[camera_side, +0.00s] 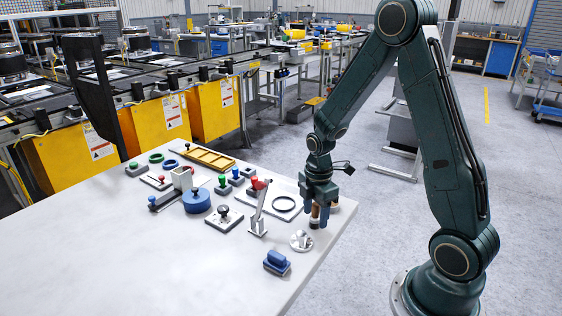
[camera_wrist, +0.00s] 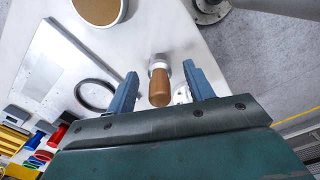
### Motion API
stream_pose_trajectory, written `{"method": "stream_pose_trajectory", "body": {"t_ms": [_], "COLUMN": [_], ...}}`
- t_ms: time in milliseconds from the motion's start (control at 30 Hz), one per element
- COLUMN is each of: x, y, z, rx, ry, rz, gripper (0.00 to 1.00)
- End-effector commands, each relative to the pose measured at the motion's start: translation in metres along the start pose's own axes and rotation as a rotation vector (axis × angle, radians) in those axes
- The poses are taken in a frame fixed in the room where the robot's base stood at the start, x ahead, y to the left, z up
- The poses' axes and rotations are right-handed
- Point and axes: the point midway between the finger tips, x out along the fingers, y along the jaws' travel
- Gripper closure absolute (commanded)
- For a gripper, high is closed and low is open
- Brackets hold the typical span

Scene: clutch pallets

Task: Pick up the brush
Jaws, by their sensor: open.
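The brush appears to be the piece with a brown wooden handle (camera_wrist: 160,88) and a pale metal collar, between my fingers in the wrist view. It seems to stand upright near the table's right edge; its lower end is hard to make out. In the side view its brown handle (camera_side: 315,211) shows between the fingers. My gripper (camera_side: 317,219) points down over it, with jaws open. In the wrist view the gripper (camera_wrist: 161,76) has one blue finger on each side of the handle, with a visible gap to both.
A black ring (camera_side: 284,204) lies on a pale plate left of my gripper. A round metal piece (camera_side: 301,240) and a blue block (camera_side: 277,262) lie nearer the front. A white round container with brown inside (camera_wrist: 100,10) stands close by. The table's front left is clear.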

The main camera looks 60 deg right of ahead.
Motion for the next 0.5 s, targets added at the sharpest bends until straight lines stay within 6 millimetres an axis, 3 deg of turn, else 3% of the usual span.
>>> {"method": "stream_pose_trajectory", "body": {"t_ms": [500], "x": [0.0007], "y": [0.0001], "z": [0.0001], "rx": [0.0], "ry": [0.0], "rz": [0.001], "gripper": [0.48]}}
